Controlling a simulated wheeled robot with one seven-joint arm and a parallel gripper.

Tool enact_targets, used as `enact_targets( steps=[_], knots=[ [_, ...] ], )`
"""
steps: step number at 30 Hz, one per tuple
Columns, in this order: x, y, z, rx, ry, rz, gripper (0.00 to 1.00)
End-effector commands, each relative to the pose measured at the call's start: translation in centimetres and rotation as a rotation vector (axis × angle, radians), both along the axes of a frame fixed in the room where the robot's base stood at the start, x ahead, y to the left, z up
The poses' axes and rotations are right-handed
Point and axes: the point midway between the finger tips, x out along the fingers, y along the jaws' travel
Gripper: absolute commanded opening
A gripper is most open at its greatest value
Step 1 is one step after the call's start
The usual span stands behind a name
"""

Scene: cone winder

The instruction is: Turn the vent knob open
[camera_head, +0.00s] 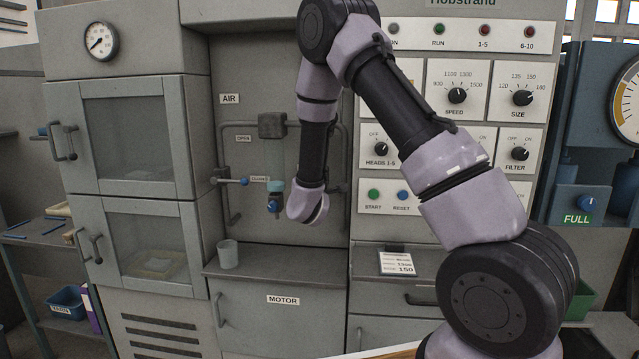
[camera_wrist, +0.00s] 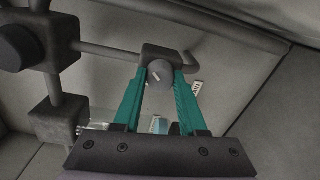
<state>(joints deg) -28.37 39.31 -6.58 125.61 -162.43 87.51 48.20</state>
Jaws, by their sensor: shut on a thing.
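In the wrist view, a round dark knob (camera_wrist: 158,75) with a short white mark sits at the end of a dark block on the pipework. The teal fingers of my gripper (camera_wrist: 162,82) reach it from both sides and are shut on it. The white mark lies between the fingertips, at a slant. A small white label (camera_wrist: 197,88) stands just right of the right finger, too small to read. In the head view, the last link of my arm hangs beside the air filter unit (camera_head: 272,150); the knob and fingertips cannot be made out clearly there.
A blue-handled valve (camera_head: 244,181) is left of the filter unit, on the AIR pipework. A grey cup (camera_head: 228,254) stands on the ledge below. A control panel (camera_head: 530,65) with knobs and lamps is right, partly behind my arm. Pipes frame the recess closely.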

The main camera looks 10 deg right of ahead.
Motion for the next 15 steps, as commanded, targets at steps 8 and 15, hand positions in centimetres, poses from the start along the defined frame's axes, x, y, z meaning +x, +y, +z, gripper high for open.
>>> enact_targets(
  steps=[8, 15],
  knots=[
    [-0.1, 0.08, -0.18, 0.037, -0.007, 0.002, 0.0],
    [-0.11, 0.09, -0.2, 0.038, -0.008, 0.002, 0.0]
  ],
)
